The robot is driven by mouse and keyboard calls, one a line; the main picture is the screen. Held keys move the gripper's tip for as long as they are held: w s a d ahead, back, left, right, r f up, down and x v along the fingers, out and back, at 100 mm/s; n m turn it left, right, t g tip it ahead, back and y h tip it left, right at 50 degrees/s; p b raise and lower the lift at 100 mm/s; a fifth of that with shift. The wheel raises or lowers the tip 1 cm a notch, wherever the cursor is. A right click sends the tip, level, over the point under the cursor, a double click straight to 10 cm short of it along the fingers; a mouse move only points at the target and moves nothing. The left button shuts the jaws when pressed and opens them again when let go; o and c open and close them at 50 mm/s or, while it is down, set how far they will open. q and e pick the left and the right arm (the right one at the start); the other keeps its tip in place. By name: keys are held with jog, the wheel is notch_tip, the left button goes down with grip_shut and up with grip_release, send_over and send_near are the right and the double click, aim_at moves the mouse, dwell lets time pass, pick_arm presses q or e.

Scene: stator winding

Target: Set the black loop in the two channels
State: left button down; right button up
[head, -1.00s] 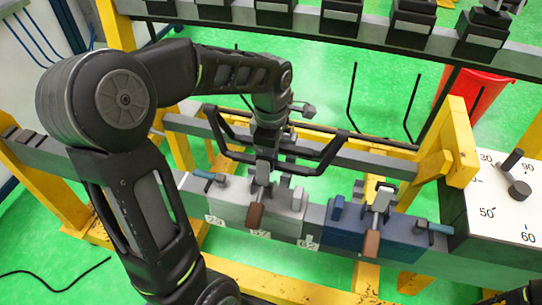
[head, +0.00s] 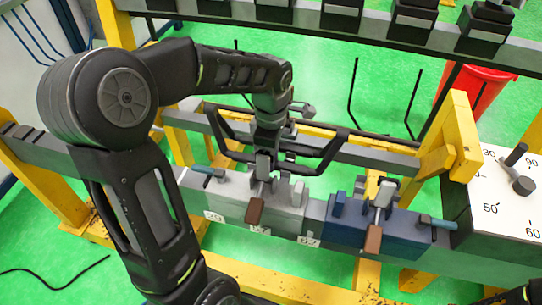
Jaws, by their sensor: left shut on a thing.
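The black loop (head: 333,154) is an angular black frame with raised ends. My left gripper (head: 268,155) is shut on its middle part and holds it from above, over the back edge of the fixtures. A grey fixture block (head: 283,207) lies below and in front of the loop, with a brown-handled lever on it. A blue fixture block (head: 345,230) stands to its right, with a similar lever. The channels are not clear to see, and I cannot tell whether the loop touches the blocks. My right gripper is not in view.
A grey beam carries the blocks on a yellow frame (head: 72,200). A white dial panel (head: 500,205) stands at the right. A rail with several black blocks crosses the top. Thin black hooked rods (head: 352,95) and a red bin (head: 480,100) are behind.

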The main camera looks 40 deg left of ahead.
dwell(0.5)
pick_arm(q)
jog(key=c, duration=0.8)
grip_release()
jog(key=shift+f, duration=0.1)
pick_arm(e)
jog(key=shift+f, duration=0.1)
pick_arm(q)
jog(key=shift+r+p, duration=0.7)
jog(key=shift+r, duration=0.2)
notch_tip(320, 180, up, 7)
jog(key=p, duration=0.5)
jog(key=shift+r, duration=0.2)
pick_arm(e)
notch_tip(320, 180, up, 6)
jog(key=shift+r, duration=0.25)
